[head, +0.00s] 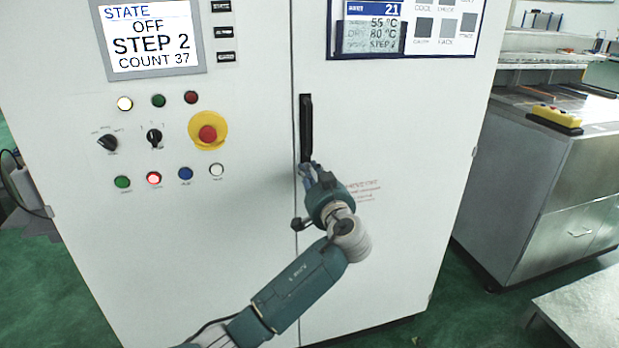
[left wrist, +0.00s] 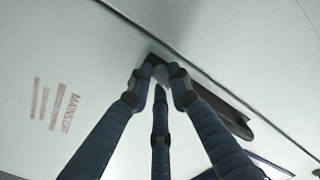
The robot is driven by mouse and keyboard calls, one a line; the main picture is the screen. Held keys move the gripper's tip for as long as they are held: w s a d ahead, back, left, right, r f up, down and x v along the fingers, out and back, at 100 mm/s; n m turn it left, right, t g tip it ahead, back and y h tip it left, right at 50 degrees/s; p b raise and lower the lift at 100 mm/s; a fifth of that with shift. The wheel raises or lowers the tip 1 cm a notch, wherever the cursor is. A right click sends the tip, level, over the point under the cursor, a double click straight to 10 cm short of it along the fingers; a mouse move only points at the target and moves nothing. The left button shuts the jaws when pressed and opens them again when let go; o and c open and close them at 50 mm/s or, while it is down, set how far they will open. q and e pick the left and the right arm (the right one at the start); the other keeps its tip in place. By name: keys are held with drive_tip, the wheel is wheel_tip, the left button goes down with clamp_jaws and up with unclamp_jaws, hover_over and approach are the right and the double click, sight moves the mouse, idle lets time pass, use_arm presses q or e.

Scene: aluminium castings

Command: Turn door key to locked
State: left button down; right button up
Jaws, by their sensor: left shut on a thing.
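The cabinet door has a long black handle (head: 306,125) set upright beside the door seam. My left gripper (head: 308,172) is at the handle's lower end, with its fingers against the door front. In the left wrist view the three fingers (left wrist: 161,82) come together on a small greyish piece, the door key (left wrist: 161,74), at the end of the dark handle (left wrist: 235,118). The gripper is shut on it. The fingers cover most of the key, so I cannot tell which way it is turned. My right gripper is not in view.
Left of the seam are a yellow-ringed red stop button (head: 207,134), black rotary switches (head: 154,136) and several lamps. A screen (head: 150,38) reads OFF, STEP 2. A metal bench (head: 560,170) with a yellow box (head: 558,115) stands right. Green floor lies between.

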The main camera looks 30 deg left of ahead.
use_arm(q)
drive_tip(key=m+p, duration=0.1)
drive_tip(key=m, duration=0.2)
drive_tip(key=m+p, duration=0.1)
drive_tip(key=m, duration=0.3)
drive_tip(key=shift+d+f, duration=0.2)
drive_tip(key=shift+f+p, duration=0.1)
drive_tip(key=shift+p, duration=0.2)
drive_tip(key=c, duration=1.8)
unclamp_jaws()
drive_tip(key=shift+o, duration=0.2)
drive_tip(key=shift+w, duration=0.1)
drive_tip(key=v, duration=1.2)
